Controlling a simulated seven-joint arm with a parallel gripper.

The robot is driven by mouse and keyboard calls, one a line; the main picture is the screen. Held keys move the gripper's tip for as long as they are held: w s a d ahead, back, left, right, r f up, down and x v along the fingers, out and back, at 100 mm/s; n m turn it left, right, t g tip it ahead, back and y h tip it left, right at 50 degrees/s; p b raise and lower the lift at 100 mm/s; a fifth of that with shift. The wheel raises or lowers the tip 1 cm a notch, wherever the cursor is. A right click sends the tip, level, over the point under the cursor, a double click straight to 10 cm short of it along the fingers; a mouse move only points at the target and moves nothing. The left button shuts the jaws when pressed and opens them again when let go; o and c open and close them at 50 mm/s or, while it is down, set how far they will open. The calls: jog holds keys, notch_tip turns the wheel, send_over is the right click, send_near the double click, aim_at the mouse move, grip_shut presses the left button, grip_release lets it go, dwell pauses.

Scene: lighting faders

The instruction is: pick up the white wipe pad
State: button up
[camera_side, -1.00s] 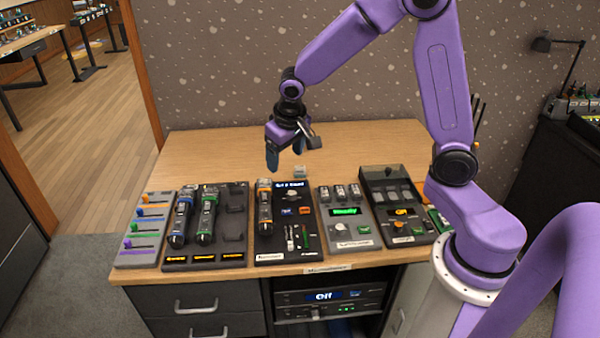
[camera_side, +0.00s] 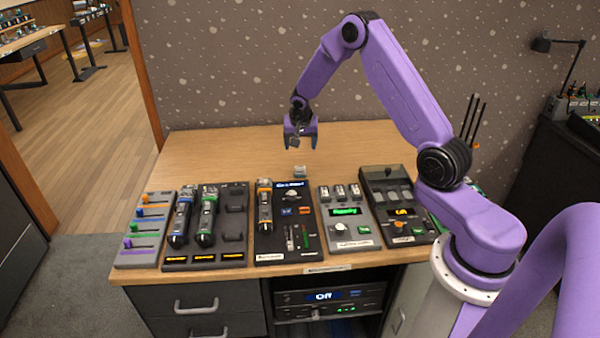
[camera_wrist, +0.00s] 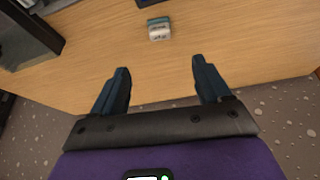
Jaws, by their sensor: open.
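The white wipe pad (camera_side: 300,171) is a small pale block with a grey-green top band. It lies on the wooden desk behind the row of consoles. In the wrist view the pad (camera_wrist: 159,30) is beyond my fingertips, roughly centred between them. My gripper (camera_side: 300,146) hangs above the back of the desk, a little behind the pad in the side view. Its two dark blue fingers are apart and empty, as the wrist view (camera_wrist: 162,75) also shows. Nothing hides the pad.
A black fader console (camera_side: 287,240) stands in front of the pad. A grey console with a green display (camera_side: 346,230), a black console at right (camera_side: 398,225) and a slider box (camera_side: 146,238) stand alongside. The desk's back surface (camera_side: 220,155) is clear. A patterned wall stands behind.

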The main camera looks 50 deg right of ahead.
aim_at(300, 166)
jog(key=x, duration=1.4)
jog(key=shift+f, duration=0.3)
jog(key=c, duration=1.1)
